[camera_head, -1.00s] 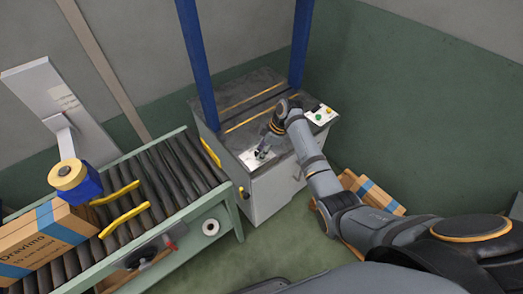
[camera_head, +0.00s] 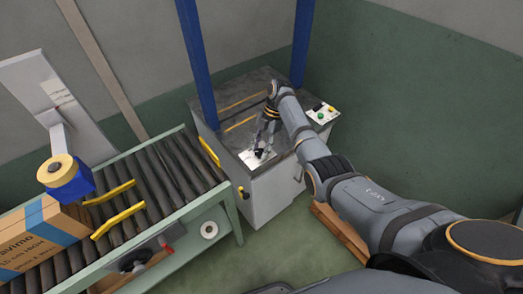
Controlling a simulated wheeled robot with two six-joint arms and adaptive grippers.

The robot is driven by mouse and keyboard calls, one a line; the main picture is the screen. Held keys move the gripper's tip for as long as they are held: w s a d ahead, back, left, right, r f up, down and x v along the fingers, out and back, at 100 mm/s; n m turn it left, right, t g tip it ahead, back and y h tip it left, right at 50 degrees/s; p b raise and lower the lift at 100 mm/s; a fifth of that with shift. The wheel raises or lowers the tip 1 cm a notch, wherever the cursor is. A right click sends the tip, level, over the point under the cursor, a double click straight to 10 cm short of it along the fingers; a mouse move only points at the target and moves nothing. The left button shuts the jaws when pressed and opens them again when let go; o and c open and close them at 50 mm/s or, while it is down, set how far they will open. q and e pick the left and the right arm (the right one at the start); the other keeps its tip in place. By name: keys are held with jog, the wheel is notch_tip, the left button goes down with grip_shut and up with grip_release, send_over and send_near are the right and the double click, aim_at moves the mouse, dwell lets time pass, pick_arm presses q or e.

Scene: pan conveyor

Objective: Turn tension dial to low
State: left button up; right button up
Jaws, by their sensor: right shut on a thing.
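The tension dial is on a small light panel (camera_head: 252,161) at the front edge of the strapping machine's top (camera_head: 243,89). My right gripper (camera_head: 261,150) points down over this panel and is shut on the dial, which the fingers largely hide. The dial's marks and its setting are too small to read. My left gripper is not in view.
A control box (camera_head: 322,113) with green and yellow buttons sits at the machine's right corner. Blue posts (camera_head: 196,65) rise from the machine. A roller conveyor (camera_head: 150,188) with a cardboard box (camera_head: 45,232) and tape dispenser (camera_head: 65,178) stands left. A pallet (camera_head: 340,232) lies right.

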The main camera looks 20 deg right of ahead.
jog(key=shift+f+n+b, duration=0.1)
jog(key=shift+n+b, duration=0.25)
jog(key=shift+n, duration=0.25)
jog(key=shift+g, duration=0.3)
jog(key=o, duration=1.1)
jog(key=shift+w, duration=0.1)
jog(key=v, duration=0.7)
jog(key=shift+a+r, duration=0.1)
jog(key=shift+r, duration=0.25)
